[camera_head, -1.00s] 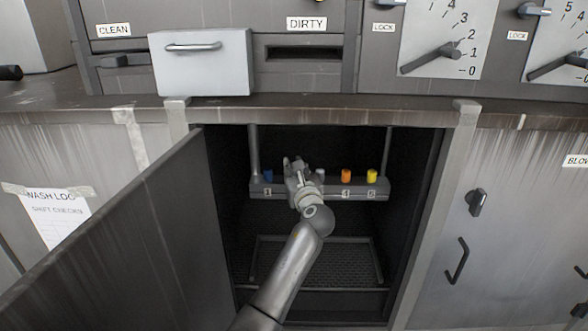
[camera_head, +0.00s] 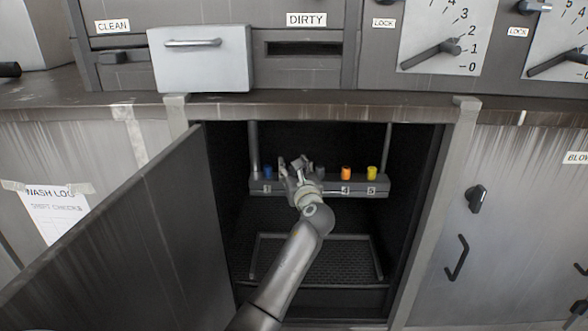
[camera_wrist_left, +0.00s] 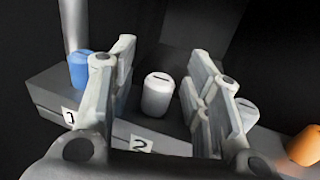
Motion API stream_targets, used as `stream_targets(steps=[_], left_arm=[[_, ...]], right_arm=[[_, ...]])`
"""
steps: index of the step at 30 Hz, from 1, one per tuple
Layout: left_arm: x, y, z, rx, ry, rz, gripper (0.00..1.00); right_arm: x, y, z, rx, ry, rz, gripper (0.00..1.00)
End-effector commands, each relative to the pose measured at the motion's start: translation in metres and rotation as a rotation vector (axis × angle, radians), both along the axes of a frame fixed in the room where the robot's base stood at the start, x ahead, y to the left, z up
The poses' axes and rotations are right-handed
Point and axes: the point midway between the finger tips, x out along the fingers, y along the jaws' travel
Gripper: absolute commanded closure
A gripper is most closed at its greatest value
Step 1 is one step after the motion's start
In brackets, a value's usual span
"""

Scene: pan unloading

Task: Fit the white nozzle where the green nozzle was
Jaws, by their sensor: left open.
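A white nozzle (camera_wrist_left: 157,95) with a dark slot in its top stands upright on the grey rail (camera_wrist_left: 60,95), behind label 2. In the left wrist view my left gripper (camera_wrist_left: 165,90) is open, with a finger on either side of this nozzle and visible gaps between. In the head view the gripper (camera_head: 295,167) is at the rail inside the cabinet and hides that nozzle. A second pale nozzle (camera_wrist_left: 246,112) stands right of the right finger, partly hidden by it; it looks grey in the head view (camera_head: 319,172). No green nozzle shows.
A blue nozzle (camera_head: 267,172) stands at label 1, an orange one (camera_head: 346,173) at label 4 and a yellow one (camera_head: 372,173) at label 5. The open cabinet door (camera_head: 120,240) is on the left. A mesh tray (camera_head: 330,262) lies below the rail.

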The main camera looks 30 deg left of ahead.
Motion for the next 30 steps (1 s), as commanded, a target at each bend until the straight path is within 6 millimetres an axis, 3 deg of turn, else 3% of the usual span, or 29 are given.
stream_targets(steps=[7,21,30], left_arm=[[-0.011,-0.013,0.0,0.0,-0.001,-0.003,0.55],[-0.072,-0.076,-0.001,-0.001,0.001,-0.001,0.55],[-0.083,-0.087,0.0,-0.001,0.001,0.0,0.55]], right_arm=[[0.0,-0.001,0.0,-0.001,0.0,0.0,0.55],[0.0,0.0,0.0,0.0,0.0,0.0,0.55],[0.0,0.0,0.0,0.0,0.0,0.0,0.55]])
